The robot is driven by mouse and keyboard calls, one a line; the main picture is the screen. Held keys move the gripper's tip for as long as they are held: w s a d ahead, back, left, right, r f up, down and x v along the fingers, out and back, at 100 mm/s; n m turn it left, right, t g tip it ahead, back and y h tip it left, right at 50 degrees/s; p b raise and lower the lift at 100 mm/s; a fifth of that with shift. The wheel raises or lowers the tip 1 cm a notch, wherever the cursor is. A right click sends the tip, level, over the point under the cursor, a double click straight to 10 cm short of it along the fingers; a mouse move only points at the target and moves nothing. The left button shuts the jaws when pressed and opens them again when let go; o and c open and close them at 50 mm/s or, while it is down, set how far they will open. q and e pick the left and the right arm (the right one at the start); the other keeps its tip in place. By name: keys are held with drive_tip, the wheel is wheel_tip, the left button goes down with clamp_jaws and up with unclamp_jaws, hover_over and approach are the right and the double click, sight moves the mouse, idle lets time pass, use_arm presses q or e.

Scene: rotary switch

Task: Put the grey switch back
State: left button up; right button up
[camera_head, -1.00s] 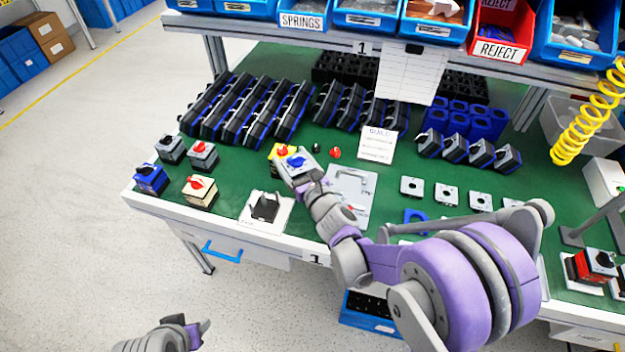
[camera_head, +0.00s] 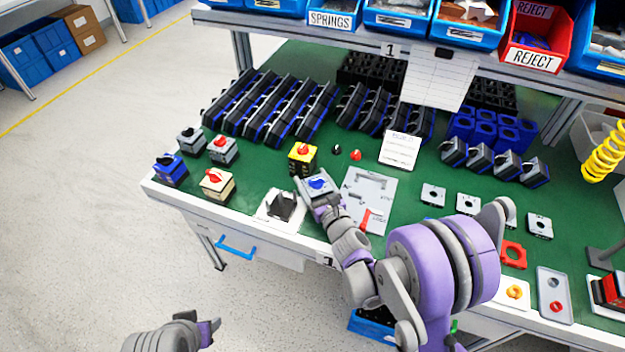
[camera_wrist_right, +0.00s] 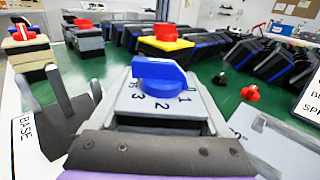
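A grey switch with a blue knob (camera_head: 317,184) is at the end of my right gripper (camera_head: 322,196), over the front middle of the green bench. In the right wrist view the switch's blue knob (camera_wrist_right: 161,76) stands on a grey face with numbers. Another grey switch with a red knob (camera_head: 223,148) and one with a black knob (camera_head: 190,139) stand at the bench's left. My left gripper (camera_head: 208,330) is low, off the bench, its finger gap unclear.
A yellow switch with a red knob (camera_head: 303,158) stands just behind the held switch. A white base plate with dark prongs (camera_head: 262,210) lies to its left, a grey sheet (camera_head: 383,190) to its right. A blue switch (camera_head: 170,172) and a cream switch (camera_head: 217,186) stand front left.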

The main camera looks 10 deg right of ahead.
drive_tip(key=shift+o, duration=0.8)
